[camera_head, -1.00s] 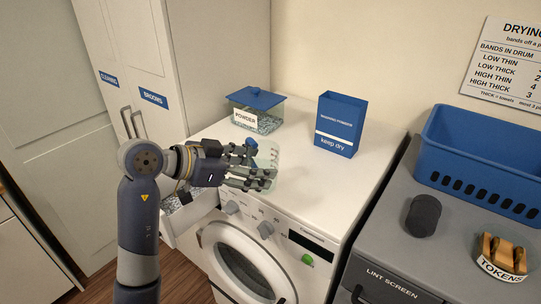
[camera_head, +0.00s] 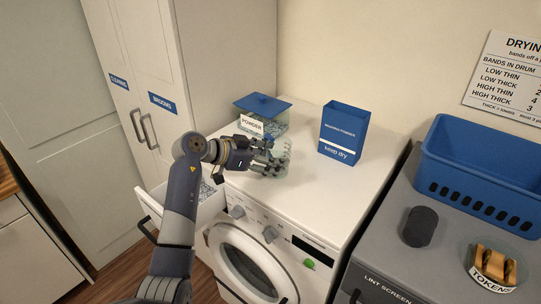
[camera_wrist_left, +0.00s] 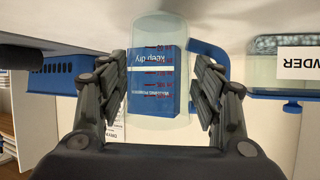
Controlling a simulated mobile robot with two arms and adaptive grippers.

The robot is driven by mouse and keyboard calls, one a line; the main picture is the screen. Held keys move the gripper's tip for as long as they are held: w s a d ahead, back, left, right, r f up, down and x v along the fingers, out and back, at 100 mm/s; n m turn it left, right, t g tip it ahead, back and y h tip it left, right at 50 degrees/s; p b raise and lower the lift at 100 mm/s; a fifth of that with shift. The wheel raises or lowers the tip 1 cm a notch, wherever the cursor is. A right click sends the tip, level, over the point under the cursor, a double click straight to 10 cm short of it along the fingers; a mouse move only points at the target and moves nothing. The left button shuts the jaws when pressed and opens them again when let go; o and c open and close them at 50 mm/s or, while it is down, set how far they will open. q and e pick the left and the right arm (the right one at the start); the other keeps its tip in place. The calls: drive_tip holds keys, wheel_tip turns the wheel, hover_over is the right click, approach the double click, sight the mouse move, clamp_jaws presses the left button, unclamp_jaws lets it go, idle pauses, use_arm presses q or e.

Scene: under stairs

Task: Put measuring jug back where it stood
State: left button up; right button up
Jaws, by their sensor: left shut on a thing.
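The measuring jug (camera_wrist_left: 160,110) is clear, with red marks and a blue handle (camera_wrist_left: 215,60). My left gripper (camera_head: 275,157) is shut on it, with one finger group on each side of the jug in the left wrist view (camera_wrist_left: 160,105). In the head view the jug (camera_head: 283,168) is mostly hidden by the fingers. It is over the white washing machine top (camera_head: 318,200), in front of the powder box. I cannot tell whether its base touches the top. My right gripper is not in view.
A lidded powder box (camera_head: 263,106) stands behind the jug, and a blue washing powder carton (camera_head: 343,133) to its right. The detergent drawer (camera_head: 180,212) is open below my left arm. The grey machine at right holds a blue basket (camera_head: 480,170). The white top's right part is clear.

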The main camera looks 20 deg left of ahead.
use_arm(q)
drive_tip(key=shift+f, duration=0.45)
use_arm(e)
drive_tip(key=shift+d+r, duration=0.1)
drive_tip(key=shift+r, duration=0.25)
use_arm(q)
drive_tip(key=shift+f, duration=0.2)
drive_tip(key=o, duration=1.5)
drive_tip(key=shift+o, duration=0.2)
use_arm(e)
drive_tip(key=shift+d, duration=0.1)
